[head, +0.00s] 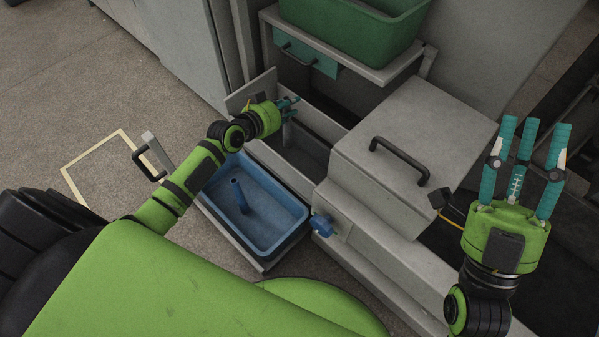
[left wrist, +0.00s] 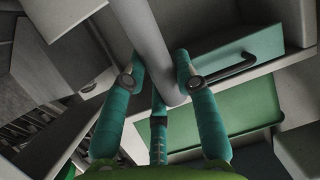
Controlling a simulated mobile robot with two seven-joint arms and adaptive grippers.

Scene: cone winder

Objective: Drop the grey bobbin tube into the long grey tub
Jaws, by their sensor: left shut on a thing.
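My left gripper (head: 288,104) is shut on a pale grey bobbin tube (head: 286,133), which hangs down below the teal fingers. In the left wrist view the grey tube (left wrist: 152,40) runs between the fingers of the left gripper (left wrist: 160,80). The gripper and tube are over a long grey open trough, which looks like the long grey tub (head: 320,122). Its inside is dark and partly hidden by the arm; I cannot tell how far the tube reaches into it. My right gripper (head: 530,130) is open and empty at the right, fingers pointing up.
A blue bin (head: 285,237) in a pulled-out drawer holds a blue tube (head: 239,196). A grey machine cover with a black handle (head: 400,160) stands right of the trough. A green crate (head: 355,35) sits on a shelf behind. A yellow floor outline (head: 92,150) lies left.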

